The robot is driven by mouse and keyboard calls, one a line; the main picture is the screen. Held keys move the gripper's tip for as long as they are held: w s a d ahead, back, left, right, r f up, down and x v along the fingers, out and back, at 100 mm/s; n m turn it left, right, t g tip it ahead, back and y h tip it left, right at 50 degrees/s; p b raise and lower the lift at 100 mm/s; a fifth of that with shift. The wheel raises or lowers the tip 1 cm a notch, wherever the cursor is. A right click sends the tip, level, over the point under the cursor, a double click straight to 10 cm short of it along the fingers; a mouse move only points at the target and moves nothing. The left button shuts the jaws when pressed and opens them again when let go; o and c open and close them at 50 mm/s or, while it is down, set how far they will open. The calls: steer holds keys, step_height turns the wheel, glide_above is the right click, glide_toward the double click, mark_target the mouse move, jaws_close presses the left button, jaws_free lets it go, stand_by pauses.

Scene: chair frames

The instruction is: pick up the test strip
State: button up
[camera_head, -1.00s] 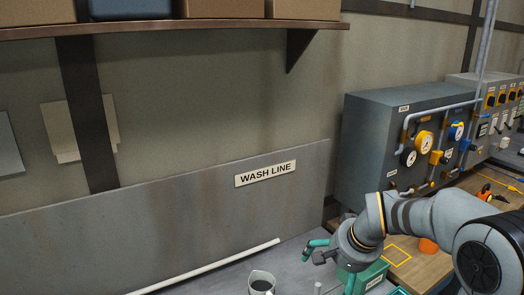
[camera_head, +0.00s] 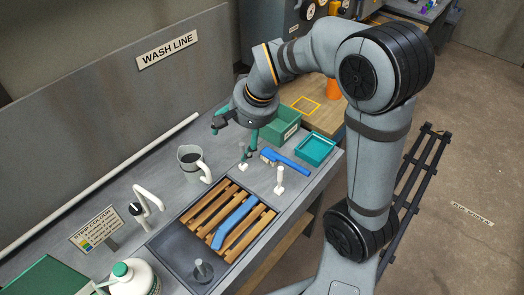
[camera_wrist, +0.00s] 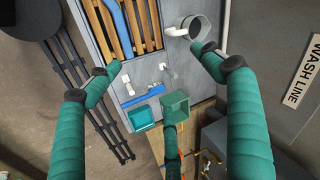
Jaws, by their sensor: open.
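I cannot make out the test strip for certain in either view. Two small white upright pieces stand on the grey counter: one (camera_head: 279,180) beside the sink edge, the other (camera_head: 243,163) just below my gripper (camera_head: 233,143). They look too small to tell what they are. A strip colour chart (camera_head: 95,230) stands at the counter's left. My gripper is open and empty above the counter, near the grey jug (camera_head: 193,163). In the wrist view its green fingers (camera_wrist: 158,85) are spread wide with nothing between them.
A wooden slatted rack (camera_head: 206,213) carries a blue piece (camera_head: 236,218). A tap (camera_head: 147,203) and white bottle (camera_head: 137,280) stand left.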

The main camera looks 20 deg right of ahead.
steer(key=c, duration=0.8)
